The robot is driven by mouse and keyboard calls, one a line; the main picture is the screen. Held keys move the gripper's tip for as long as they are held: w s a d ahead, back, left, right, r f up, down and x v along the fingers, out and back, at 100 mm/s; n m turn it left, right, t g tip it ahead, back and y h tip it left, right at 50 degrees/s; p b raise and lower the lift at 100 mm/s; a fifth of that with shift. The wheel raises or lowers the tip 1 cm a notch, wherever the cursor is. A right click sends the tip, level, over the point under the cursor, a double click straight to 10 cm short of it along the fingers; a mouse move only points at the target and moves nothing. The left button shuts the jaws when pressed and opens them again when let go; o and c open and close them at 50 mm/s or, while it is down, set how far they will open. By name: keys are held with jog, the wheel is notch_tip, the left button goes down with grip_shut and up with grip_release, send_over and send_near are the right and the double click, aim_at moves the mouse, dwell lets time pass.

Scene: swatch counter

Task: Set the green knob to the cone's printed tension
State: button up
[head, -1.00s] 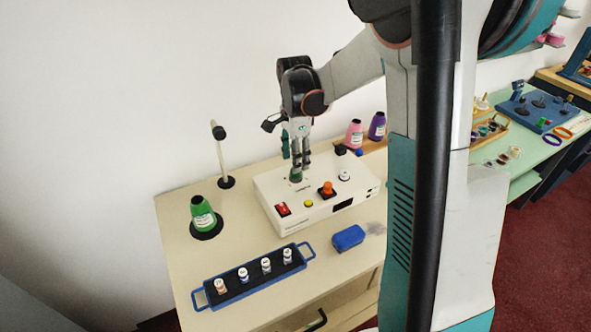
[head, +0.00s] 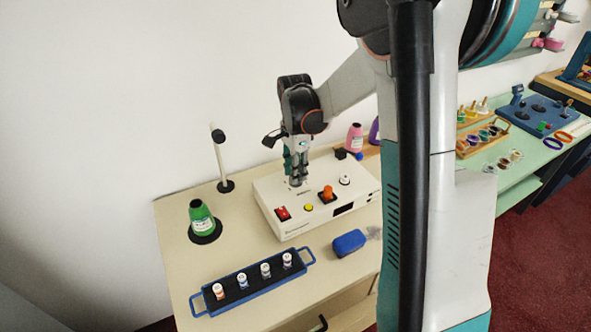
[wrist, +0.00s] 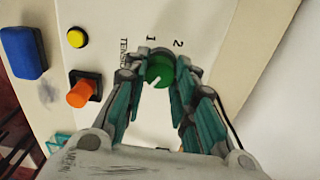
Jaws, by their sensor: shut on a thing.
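The green knob (wrist: 159,70) sits on the white machine box, between my fingertips in the wrist view. My gripper (wrist: 160,72) is shut on it. A white pointer mark shows on the knob's top. The printed digits 1 (wrist: 151,39) and 2 (wrist: 178,43) stand beside the knob, next to the word TENSION; other digits are hidden. In the head view my gripper (head: 296,182) reaches down to the box and hides the knob. The green cone (head: 201,214) stands on a black disc at the left; its white label is too small to read.
The white box (head: 268,192) also carries a red switch (head: 283,213), a yellow button (head: 309,207) and an orange knob (head: 327,194). A blue-handled tray (head: 235,297) with spools and a blue block (head: 348,243) lie in front. A white post (head: 220,160) stands behind.

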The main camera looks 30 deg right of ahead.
jog(key=shift+n, duration=0.3)
jog(key=n, duration=0.5)
jog(key=shift+p, duration=0.3)
jog(key=n, duration=0.6)
jog(key=shift+n, duration=0.3)
jog(key=n, duration=0.5)
jog(key=shift+p, duration=0.35)
jog(key=n, duration=0.6)
jog(key=shift+n, duration=0.4)
jog(key=o, duration=1.1)
